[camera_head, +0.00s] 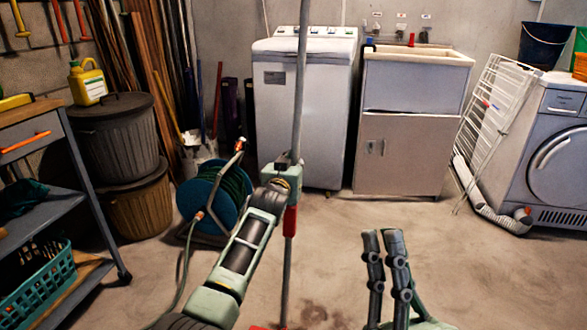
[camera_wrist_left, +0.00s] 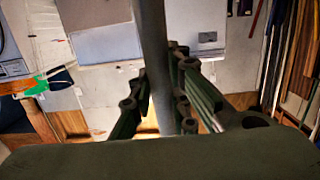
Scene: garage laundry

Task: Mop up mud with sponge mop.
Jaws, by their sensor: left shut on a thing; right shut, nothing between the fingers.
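The sponge mop stands upright in front of me, its grey pole (camera_head: 299,95) rising past the top of the head view. A red section (camera_head: 290,221) lies below my left gripper, and a red part at the bottom edge is mostly cut off. My left gripper (camera_head: 292,168) is shut around the pole. The left wrist view also shows the pole (camera_wrist_left: 152,60) between the fingers. My right gripper (camera_head: 383,235) is shut and empty, at the lower right, apart from the mop. Brown mud stains (camera_head: 314,312) lie on the floor just right of the pole's lower end.
A hose reel (camera_head: 213,197) stands left of the mop. A shelf cart (camera_head: 85,190) and bins (camera_head: 112,140) are at the left. A washing machine (camera_head: 303,120), sink cabinet (camera_head: 400,155), drying rack (camera_head: 492,110) and dryer (camera_head: 553,160) line the back and right. The middle floor is open.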

